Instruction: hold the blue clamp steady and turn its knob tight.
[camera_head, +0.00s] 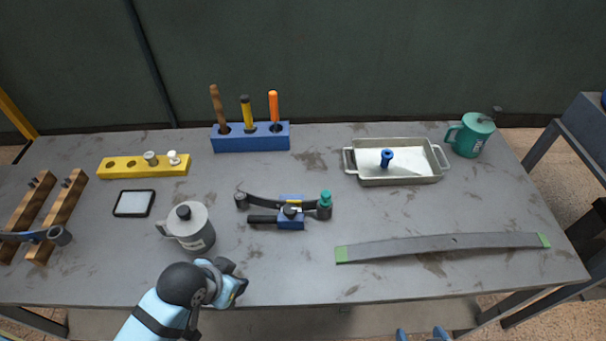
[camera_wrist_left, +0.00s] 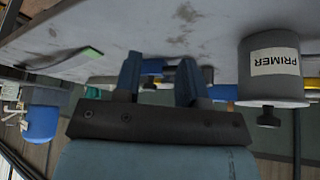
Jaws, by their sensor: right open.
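The blue clamp (camera_head: 291,222) sits near the middle of the table, at a dark curved spring leaf (camera_head: 268,202) with a yellow piece on it. A black handle (camera_head: 262,219) sticks out to the clamp's left. A small dark and silver part on top may be its knob; it is too small to tell. My left gripper (camera_head: 238,281) is at the table's front edge, in front and left of the clamp. In the left wrist view its blue fingers (camera_wrist_left: 158,78) stand apart with nothing held. My right gripper (camera_head: 422,334) shows only two blue fingertips, apart, at the bottom edge.
A long flat leaf (camera_head: 440,246) lies front right. A metal tray (camera_head: 398,175) and a blue tool block (camera_head: 250,143) stand behind.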

